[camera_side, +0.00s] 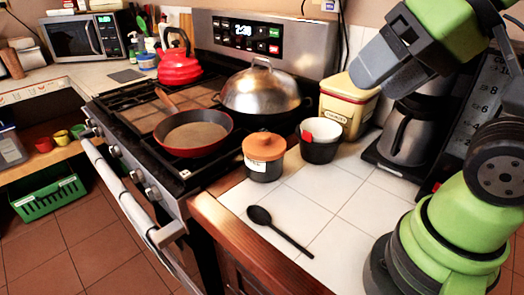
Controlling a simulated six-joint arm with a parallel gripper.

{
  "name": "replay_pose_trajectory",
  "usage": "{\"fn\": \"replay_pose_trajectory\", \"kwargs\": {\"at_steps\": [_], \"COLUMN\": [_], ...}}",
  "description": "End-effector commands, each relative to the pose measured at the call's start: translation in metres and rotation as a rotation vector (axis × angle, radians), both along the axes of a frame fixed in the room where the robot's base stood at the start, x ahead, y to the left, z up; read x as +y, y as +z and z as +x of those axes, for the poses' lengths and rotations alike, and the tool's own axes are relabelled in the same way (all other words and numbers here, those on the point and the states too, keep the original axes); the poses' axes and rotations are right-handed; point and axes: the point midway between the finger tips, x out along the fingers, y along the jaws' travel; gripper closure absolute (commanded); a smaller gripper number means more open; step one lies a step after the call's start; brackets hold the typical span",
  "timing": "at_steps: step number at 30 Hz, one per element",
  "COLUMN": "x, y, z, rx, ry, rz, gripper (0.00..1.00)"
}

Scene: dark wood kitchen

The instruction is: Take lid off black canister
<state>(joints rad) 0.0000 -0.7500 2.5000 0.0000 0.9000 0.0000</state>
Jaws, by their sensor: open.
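The black canister (262,171) stands upright on the white tiled counter, just right of the stove. It has a pale label on its front. Its orange-brown lid (264,147), with a round knob on top, sits on the canister. My gripper (362,75) is up at the top right, above and to the right of the canister and well apart from it. It is open and I see nothing held in it.
A black and white bowl (319,139) stands close behind the canister to the right. A yellow tin (346,105) and a coffee maker (408,132) are farther back. A black spoon (279,230) lies in front. A red pan (196,135) and a domed steel lid (261,90) are on the stove.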

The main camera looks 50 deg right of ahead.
Motion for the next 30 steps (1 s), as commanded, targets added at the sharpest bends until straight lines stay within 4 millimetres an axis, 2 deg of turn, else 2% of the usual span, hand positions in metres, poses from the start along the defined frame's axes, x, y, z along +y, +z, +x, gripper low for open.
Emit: {"fn": "replay_pose_trajectory", "kwargs": {"at_steps": [7,11,14,20,26,30], "x": [0.0,-0.002,-0.006,-0.02,-0.039,-0.055], "y": [0.001,0.007,0.015,0.017,-0.012,-0.048], "z": [0.001,0.014,0.038,0.107,0.176,0.216], "rx": [0.002,0.031,0.078,0.203,0.333,0.423], "ry": [0.002,0.025,0.071,0.201,0.34,0.437], "rz": [-0.001,-0.029,-0.076,-0.188,-0.275,-0.318], "gripper": [0.37,0.37,0.37,0.37,0.37,0.37]}}
